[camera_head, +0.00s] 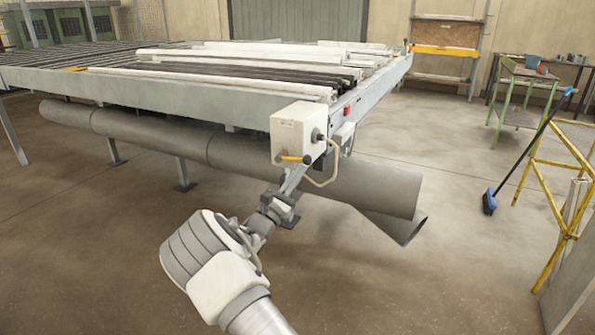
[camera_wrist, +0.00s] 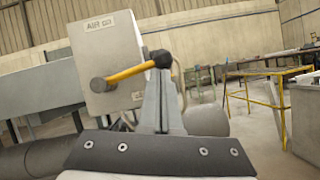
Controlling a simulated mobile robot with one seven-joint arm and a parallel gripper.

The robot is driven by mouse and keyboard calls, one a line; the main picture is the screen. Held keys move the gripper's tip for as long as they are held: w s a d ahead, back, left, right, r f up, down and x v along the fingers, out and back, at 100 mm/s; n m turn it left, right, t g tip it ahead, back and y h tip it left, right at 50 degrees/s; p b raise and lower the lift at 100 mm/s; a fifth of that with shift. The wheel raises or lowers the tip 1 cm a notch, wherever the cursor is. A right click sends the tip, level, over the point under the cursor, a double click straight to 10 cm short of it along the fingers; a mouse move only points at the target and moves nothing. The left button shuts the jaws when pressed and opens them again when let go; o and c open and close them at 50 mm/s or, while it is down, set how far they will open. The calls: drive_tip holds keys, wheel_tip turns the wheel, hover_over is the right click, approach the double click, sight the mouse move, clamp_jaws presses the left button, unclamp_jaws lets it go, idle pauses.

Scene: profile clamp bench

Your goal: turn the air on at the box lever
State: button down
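The pale air box (camera_head: 297,133) hangs at the near corner of the long bench. It also shows in the wrist view (camera_wrist: 108,50), with a label starting "AIR". Its yellow lever (camera_head: 292,158) lies roughly level across the box's lower front, with a dark knob at its right end. In the wrist view the lever (camera_wrist: 127,73) slants up from its pivot to the black knob. My gripper (camera_head: 297,176) reaches up from below toward the knob. In the wrist view its fingers (camera_wrist: 162,85) look close together, tips just under the knob. I cannot tell whether they touch it.
The bench (camera_head: 180,90) carries long white and dark profiles. A big grey pipe (camera_head: 350,183) runs below it, behind the box. A hose loops beside the box. A blue broom (camera_head: 489,203) and a yellow frame (camera_head: 553,205) stand at right. The floor between is clear.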

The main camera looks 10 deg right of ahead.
drive_tip(key=w+a+r+n+t+y+p, duration=0.1)
drive_tip(key=r+n+y+p, duration=0.3)
drive_tip(key=n+p, duration=0.6)
drive_tip(key=w+a+r+n+t+y+p, duration=0.1)
drive_tip(key=r+n+y+p, duration=0.4)
drive_tip(key=n+p, duration=0.6)
drive_tip(key=shift+w+a+n+t+y+p, duration=0.35)
drive_tip(key=shift+a+t+y+p, duration=0.2)
drive_tip(key=shift+a+t+y, duration=0.5)
drive_tip(key=shift+w, duration=0.1)
drive_tip(key=shift+d+f, duration=0.1)
